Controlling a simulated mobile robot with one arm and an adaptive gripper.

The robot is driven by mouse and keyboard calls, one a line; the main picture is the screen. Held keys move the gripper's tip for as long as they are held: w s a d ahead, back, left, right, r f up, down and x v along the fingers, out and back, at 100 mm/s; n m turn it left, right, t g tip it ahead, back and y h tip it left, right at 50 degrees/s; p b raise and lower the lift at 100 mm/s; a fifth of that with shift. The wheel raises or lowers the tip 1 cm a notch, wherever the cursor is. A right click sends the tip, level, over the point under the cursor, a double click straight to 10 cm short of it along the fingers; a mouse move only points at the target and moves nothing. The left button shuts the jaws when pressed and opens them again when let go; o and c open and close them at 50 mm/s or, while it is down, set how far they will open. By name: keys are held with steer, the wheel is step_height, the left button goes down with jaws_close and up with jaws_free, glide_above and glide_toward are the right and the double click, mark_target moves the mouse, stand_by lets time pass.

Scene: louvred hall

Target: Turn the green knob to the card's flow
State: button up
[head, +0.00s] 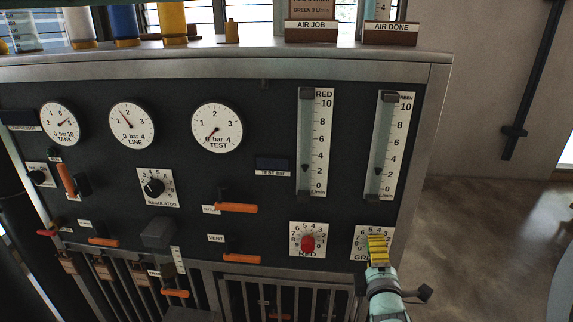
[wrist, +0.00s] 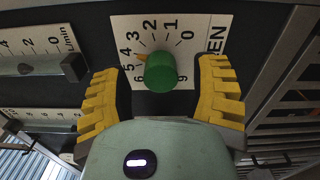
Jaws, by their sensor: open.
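The green knob (wrist: 162,72) sits on a white numbered dial plate (wrist: 190,28) in the wrist view. Its small orange pointer is near the 4. My gripper (wrist: 165,88) is open, with one yellow finger on each side of the knob and gaps between. In the head view my gripper (head: 378,250) covers the knob and part of its plate (head: 361,240). The AIR JOB card (head: 312,7) is cut by the top edge; its line "GREEN 3 L/min" reads. The green flow tube (head: 387,140) has a dark float near the 2.
The red knob (head: 307,243) is left of my gripper, under the red flow tube (head: 305,130). Orange-handled levers (head: 237,208) stick out further left. The AIR DONE tray (head: 390,34) stands on the top ledge. Open floor (head: 490,230) lies right of the panel.

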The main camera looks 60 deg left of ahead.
steer(key=shift+v, duration=3)
steer(key=shift+f, duration=0.1)
steer(key=v, duration=0.7)
steer(key=shift+d, duration=0.2)
steer(key=shift+s, duration=0.1)
